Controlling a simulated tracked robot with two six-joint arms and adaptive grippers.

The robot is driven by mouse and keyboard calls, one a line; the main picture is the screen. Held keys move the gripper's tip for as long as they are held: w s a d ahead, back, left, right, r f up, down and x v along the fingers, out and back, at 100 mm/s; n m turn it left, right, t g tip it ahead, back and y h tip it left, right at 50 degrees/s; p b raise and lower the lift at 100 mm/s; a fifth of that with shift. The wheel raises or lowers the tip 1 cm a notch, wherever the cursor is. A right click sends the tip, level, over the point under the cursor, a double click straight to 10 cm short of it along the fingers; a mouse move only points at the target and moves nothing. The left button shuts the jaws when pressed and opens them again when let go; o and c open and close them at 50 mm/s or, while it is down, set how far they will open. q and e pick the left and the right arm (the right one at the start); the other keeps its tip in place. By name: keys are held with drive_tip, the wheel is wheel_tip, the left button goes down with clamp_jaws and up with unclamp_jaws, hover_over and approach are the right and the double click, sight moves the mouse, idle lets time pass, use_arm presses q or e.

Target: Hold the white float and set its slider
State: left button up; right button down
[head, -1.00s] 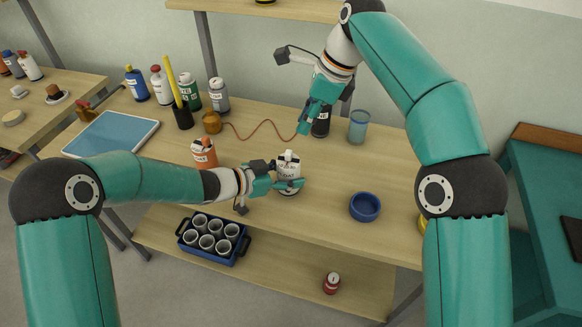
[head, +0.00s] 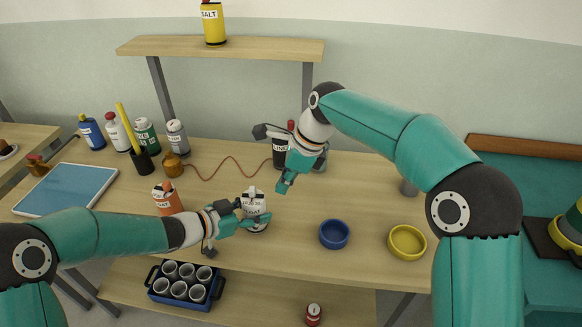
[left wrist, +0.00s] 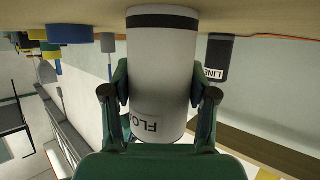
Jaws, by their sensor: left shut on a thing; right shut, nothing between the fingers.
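The white float (head: 256,202), a labelled white can with a small white top, stands upright on the wooden table in the head view. It also fills the middle of the left wrist view (left wrist: 160,75), with part of its lettering showing. My left gripper (head: 254,216) is shut around the float's body, one finger on each side. My right gripper (head: 285,184) is shut and empty, just above and to the right of the float's top, apart from it. I cannot make out the slider's setting.
An orange can (head: 167,199) stands left of the float. A dark LINE can (head: 280,152) stands behind my right gripper. A blue bowl (head: 334,234) and a yellow bowl (head: 407,242) sit to the right. A brown cord (head: 228,161) lies behind.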

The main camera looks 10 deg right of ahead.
sight(254, 188)
drive_tip(key=a, duration=0.3)
drive_tip(key=shift+w+a+f, duration=0.2)
drive_tip(key=shift+w+f, duration=0.2)
drive_tip(key=shift+w+a, duration=0.1)
drive_tip(key=shift+a, duration=0.3)
drive_tip(key=shift+w+a, duration=0.25)
drive_tip(key=shift+a, duration=0.85)
drive_tip(key=shift+d, duration=0.1)
drive_tip(key=s+d+r, duration=0.1)
drive_tip(key=d+r, duration=0.6)
drive_tip(key=r, duration=0.2)
drive_tip(key=shift+s+d, duration=0.3)
drive_tip(key=shift+s, duration=0.05)
drive_tip(key=shift+r, duration=0.1)
